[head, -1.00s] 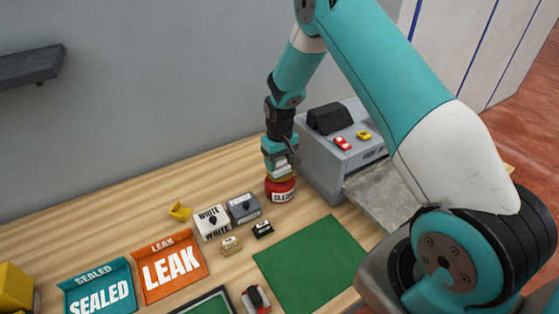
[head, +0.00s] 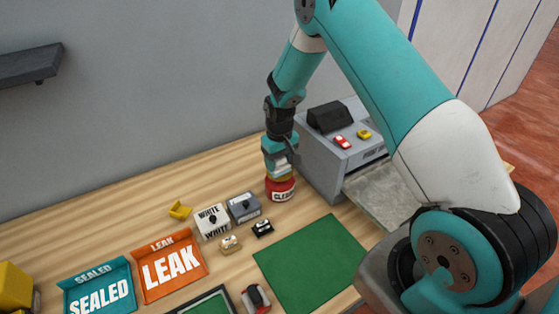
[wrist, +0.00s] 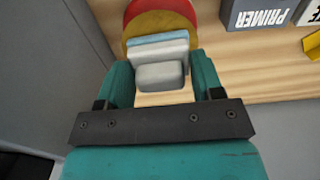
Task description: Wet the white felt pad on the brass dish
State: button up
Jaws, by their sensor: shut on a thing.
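A red can (head: 281,190) with a white label starting "CLEA" stands on the table in front of the grey machine. Its brass dish (head: 283,178) is on top; in the wrist view the dish (wrist: 160,22) shows as a yellow disc inside the red rim. My gripper (head: 281,163) points down over it, shut on a pale grey-white block (wrist: 161,72) with a light blue band along its far side. I take this block to carry the felt pad; its underside is hidden. The block is right at the dish, but I cannot tell if they touch.
The grey machine (head: 315,160) stands close right of the can. The grey PRIMER block (head: 244,208) and WHITE block (head: 212,221) are to its left. A green mat (head: 312,262), orange LEAK tray (head: 190,240) and teal SEALED tray (head: 125,275) lie nearer the front.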

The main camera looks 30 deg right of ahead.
aim_at(279, 159)
jog(key=shift+r+p, duration=2.2)
jog(key=shift+r, duration=1.25)
jog(key=shift+f, duration=0.1)
